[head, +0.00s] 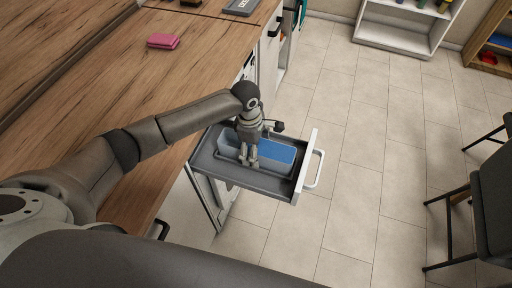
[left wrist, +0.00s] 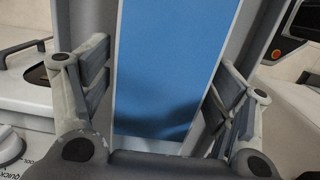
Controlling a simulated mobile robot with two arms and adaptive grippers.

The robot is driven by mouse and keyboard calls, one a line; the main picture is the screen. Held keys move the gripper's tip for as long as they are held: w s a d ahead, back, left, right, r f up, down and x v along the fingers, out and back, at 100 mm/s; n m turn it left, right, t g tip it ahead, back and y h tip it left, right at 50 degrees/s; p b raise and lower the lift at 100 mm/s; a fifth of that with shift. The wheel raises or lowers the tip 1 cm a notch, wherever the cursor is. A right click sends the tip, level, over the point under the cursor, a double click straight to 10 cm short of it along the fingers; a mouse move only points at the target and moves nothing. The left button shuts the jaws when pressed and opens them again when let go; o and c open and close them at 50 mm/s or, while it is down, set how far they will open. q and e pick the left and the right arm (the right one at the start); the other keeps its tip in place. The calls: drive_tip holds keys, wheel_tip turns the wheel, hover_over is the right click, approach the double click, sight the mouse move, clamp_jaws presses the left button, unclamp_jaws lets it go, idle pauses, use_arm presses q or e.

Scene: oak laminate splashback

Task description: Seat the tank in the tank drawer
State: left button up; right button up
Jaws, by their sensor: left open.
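The tank (head: 278,153), grey-walled with a blue surface, lies inside the pulled-out tank drawer (head: 283,186), a dark grey tray with a white front and handle. I cannot tell whether it sits fully down. My left gripper (head: 249,160) is over the tank, pointing down, near its middle. In the left wrist view, the blue surface of the tank (left wrist: 168,60) runs between the two spread fingers of my left gripper (left wrist: 160,95). The fingers are open, one on each side. Whether they touch the tank walls is unclear. My right gripper is not in view.
The wooden counter (head: 120,75) lies left of the drawer, with a pink sponge-like block (head: 163,41) on it. Tiled floor (head: 350,190) is clear right of the drawer handle. A dark chair (head: 490,195) stands at far right and a white shelf (head: 405,30) at the back.

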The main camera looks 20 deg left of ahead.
use_arm(q)
drive_tip(key=shift+r, duration=0.1)
wheel_tip(320, 180, up, 12)
drive_tip(key=a, duration=0.1)
drive_tip(key=shift+a, duration=0.25)
idle(0.5)
